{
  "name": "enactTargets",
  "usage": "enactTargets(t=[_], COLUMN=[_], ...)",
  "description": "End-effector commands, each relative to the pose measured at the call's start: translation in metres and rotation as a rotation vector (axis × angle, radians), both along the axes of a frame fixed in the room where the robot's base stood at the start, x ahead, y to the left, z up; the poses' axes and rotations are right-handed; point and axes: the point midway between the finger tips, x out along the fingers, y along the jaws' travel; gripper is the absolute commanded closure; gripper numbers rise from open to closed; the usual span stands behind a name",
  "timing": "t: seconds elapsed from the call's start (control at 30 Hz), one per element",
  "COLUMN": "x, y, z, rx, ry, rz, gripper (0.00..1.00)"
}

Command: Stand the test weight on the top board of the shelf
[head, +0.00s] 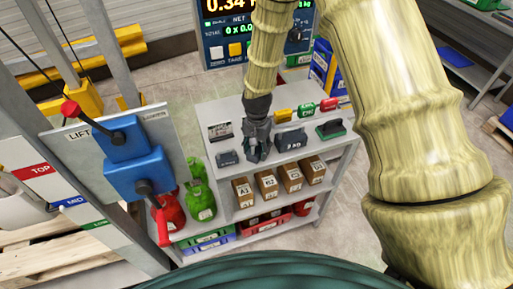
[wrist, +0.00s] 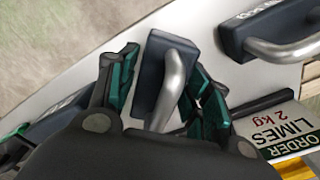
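My gripper (head: 257,143) is low over the white top board (head: 318,148) of the shelf in the head view. In the wrist view my gripper (wrist: 162,82) has its two green-padded fingers apart, one on each side of a dark blue test weight (wrist: 151,70) with a grey bar handle. Any contact with the fingers is not clear. In the head view the gripper mostly hides this weight. A second dark weight (head: 228,158) stands to the left, also in the wrist view (wrist: 236,38). A third, larger weight (head: 291,138) with a kg label stands to the right.
An order card (head: 220,131) stands at the board's back left; it reads "LIMES 2 kg" in the wrist view (wrist: 275,128). Brown boxes (head: 267,184) fill the board below.

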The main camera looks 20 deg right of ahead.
Motion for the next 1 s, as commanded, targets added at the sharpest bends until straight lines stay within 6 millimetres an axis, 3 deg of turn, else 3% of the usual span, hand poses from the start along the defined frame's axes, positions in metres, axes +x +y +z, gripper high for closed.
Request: enactTargets(t=[0.47, 1.0], x=[0.001, 0.001], y=[0.000, 0.000], z=[0.005, 0.062], rx=[0.000, 0.000], ry=[-0.001, -0.003], rz=[0.000, 0.000], gripper=[0.40, 0.40])
